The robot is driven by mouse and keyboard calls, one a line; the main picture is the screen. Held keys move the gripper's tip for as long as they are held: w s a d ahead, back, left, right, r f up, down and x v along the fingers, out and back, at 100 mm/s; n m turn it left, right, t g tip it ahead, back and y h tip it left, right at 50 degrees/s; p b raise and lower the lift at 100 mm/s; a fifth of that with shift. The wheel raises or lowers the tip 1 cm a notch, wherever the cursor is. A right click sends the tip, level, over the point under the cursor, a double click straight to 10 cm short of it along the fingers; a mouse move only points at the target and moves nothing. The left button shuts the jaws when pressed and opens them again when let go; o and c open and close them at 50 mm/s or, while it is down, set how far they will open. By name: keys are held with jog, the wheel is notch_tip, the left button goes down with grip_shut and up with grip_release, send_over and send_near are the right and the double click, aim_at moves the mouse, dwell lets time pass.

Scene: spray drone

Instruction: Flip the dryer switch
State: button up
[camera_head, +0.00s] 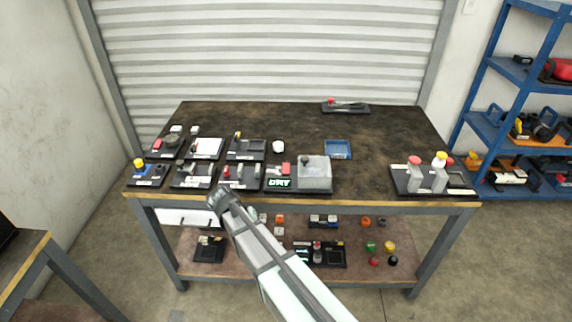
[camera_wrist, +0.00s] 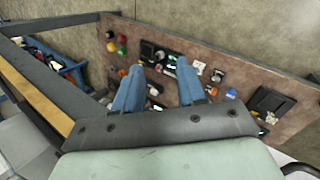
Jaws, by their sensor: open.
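Several black control panels stand on the left half of the table (camera_head: 300,130) in the head view. Among them are a panel with a red part (camera_head: 237,178), a panel with a grey block (camera_head: 314,175) and a green display (camera_head: 279,184), and a panel with a yellow-topped button (camera_head: 140,165). Labels are too small to read, so I cannot tell which is the dryer switch. My arm reaches up from the bottom to the table's front edge in the head view. My gripper (camera_wrist: 158,88) is open and empty, its two blue fingers apart against the lower shelf in the wrist view.
The lower shelf (camera_head: 200,262) holds more panels and coloured knobs; it also fills the wrist view (camera_wrist: 235,65). A two-post panel (camera_head: 432,178) stands at the table's right. A blue tray (camera_head: 338,149) lies mid-table. The table's middle right is clear. Blue shelving (camera_head: 490,75) stands at right.

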jog(key=w+a+r+t, duration=0.1)
jog(key=w+a+r, duration=0.1)
jog(key=a+r, duration=0.7)
notch_tip(320, 180, up, 17)
jog(key=m+g+y, duration=0.1)
jog(key=m+y, duration=0.3)
jog(key=y, duration=0.2)
send_over(286, 168)
notch_tip(286, 168, down, 14)
jog(key=shift+r, duration=0.25)
